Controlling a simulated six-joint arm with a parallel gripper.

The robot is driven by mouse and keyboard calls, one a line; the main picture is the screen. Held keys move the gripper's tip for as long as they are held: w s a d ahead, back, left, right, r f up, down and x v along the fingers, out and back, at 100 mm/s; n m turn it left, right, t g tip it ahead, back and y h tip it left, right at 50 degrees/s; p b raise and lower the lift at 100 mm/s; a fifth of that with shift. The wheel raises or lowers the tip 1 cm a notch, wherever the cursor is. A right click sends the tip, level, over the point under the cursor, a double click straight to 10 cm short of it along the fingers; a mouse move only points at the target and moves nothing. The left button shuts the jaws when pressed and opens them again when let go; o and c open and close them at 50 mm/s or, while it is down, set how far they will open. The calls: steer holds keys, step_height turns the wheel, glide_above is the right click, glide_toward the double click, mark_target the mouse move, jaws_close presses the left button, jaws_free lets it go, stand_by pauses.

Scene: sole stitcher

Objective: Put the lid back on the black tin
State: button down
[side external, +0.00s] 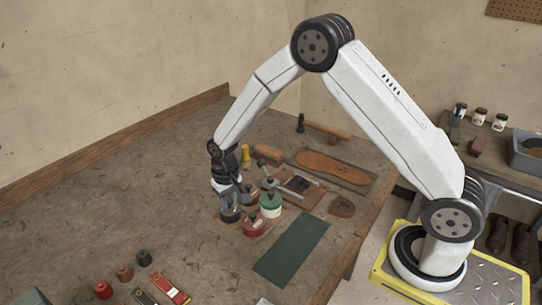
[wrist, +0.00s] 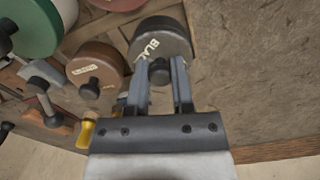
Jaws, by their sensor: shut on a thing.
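My gripper (wrist: 160,76) has its two fingers on either side of the small dark knob of a black lid (wrist: 170,28) marked with pale letters that begin "BLA". In the side external view my gripper (side external: 231,200) points down at the black tin (side external: 231,216), at the left end of a cluster of tins. The lid appears to be on or very close to the black tin. I cannot tell whether it is fully seated, because the tin's body is mostly hidden beneath it.
Close beside stand a red tin (side external: 254,226), a green-lidded white tin (side external: 270,206) and a brown-lidded tin (wrist: 95,65). A dark green mat (side external: 292,249) lies to the right. Small red, brown and dark pieces (side external: 125,273) stand at lower left. The bench left of the tins is bare.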

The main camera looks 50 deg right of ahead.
jaws_free()
stand_by(0.6)
steer(key=shift+r, duration=0.1)
steer(key=shift+r, duration=3.4)
jaws_close()
